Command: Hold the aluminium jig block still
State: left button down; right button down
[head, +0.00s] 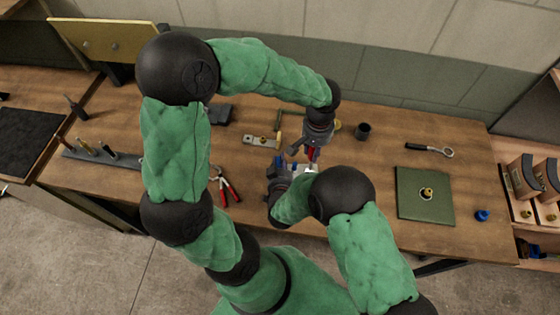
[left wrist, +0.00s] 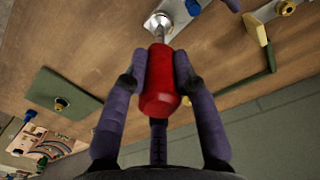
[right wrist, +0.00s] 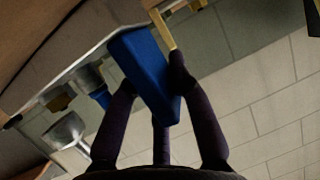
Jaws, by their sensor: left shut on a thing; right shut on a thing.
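The pale aluminium jig block (left wrist: 178,18) shows at the top of the left wrist view, with a blue part (left wrist: 193,7) beside it. My left gripper (left wrist: 160,75) is shut on the red handle (left wrist: 160,98) of a tool. The tool's metal shank points at the jig block; I cannot tell if it touches. My right gripper (right wrist: 150,90) is shut on a blue block (right wrist: 145,75), which lies against a long pale metal edge (right wrist: 75,65). I cannot tell whether blue and metal are one piece. In the head view, my left gripper (head: 313,150) is above the block; my forearm hides most of the right gripper.
Red-handled pliers (head: 228,188) lie left on the wooden bench (head: 350,185). A metal bracket (head: 260,140) lies behind. A dark cup (head: 362,131), a ratchet (head: 430,149) and a green mat (head: 425,205) with a brass-coloured part are to the right. A blue cap (head: 482,215) is near the right end.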

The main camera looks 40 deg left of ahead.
dwell(0.3)
pick_arm(q)
jog(key=shift+w+a+n, duration=0.25)
jog(key=shift+w+n, duration=0.2)
jog(key=shift+n, duration=0.05)
jog(key=shift+w+a+n, duration=0.2)
jog(key=shift+w+n, duration=0.25)
jog(key=shift+n, duration=0.05)
dwell(0.4)
jog(key=shift+f, duration=0.85)
dwell(0.4)
jog(key=m, duration=2.4)
